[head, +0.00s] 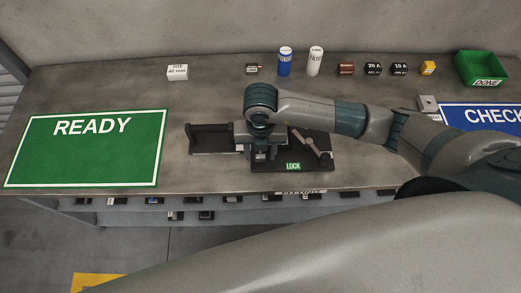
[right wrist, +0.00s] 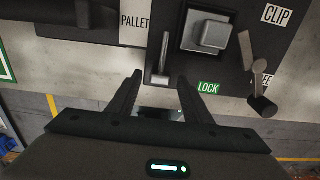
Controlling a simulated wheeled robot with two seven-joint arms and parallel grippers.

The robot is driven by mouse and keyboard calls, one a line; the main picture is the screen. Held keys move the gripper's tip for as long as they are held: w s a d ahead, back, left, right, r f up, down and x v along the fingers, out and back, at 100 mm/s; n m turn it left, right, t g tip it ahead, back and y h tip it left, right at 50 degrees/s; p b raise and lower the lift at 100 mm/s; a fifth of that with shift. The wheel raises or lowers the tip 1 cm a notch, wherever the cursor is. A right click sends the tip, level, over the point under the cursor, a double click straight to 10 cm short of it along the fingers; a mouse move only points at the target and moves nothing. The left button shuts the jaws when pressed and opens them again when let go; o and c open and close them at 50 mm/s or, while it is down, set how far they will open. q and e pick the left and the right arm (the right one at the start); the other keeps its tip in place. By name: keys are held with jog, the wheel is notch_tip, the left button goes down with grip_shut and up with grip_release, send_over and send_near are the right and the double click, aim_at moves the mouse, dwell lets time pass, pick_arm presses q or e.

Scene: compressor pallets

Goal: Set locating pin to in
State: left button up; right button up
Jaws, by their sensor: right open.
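A dark fixture (head: 306,160) stands at the middle of the bench, with a lever and a green LOCK label. In the right wrist view, the fixture plate (right wrist: 218,70) carries a square grey block (right wrist: 211,34), a slim upright metal piece (right wrist: 163,57) and a lever with a dark knob (right wrist: 262,105). I cannot tell for certain which part is the locating pin. My right gripper (right wrist: 160,78) is open and empty, its fingertips just short of the slim metal piece. In the head view my right wrist hides part of the fixture. My left gripper is not seen.
A green READY mat (head: 85,172) lies left, a blue CHECK mat (head: 490,114) right. Small parts, a blue can (head: 285,64), a white can (head: 315,62) and a green DONE bin (head: 481,69) line the back. Free bench lies between the READY mat and fixture.

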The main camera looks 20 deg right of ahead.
jog(key=shift+f, duration=0.15)
jog(key=shift+c, duration=0.3)
grip_shut()
jog(key=shift+w+d+f+b, duration=0.1)
jog(key=shift+w+d+b, duration=0.05)
jog(key=shift+w+b, duration=0.3)
jog(key=shift+w+d+b, duration=0.15)
jog(key=shift+w+b, duration=0.1)
jog(key=shift+w, duration=0.25)
jog(key=shift+w+d, duration=0.15)
jog(key=shift+w, duration=0.4)
jog(key=shift+o, duration=0.3)
grip_release()
jog(key=shift+r, duration=0.2)
jog(key=shift+r+b, duration=0.45)
jog(key=shift+r, duration=0.3)
notch_tip(320, 180, up, 16)
jog(key=b, duration=0.2)
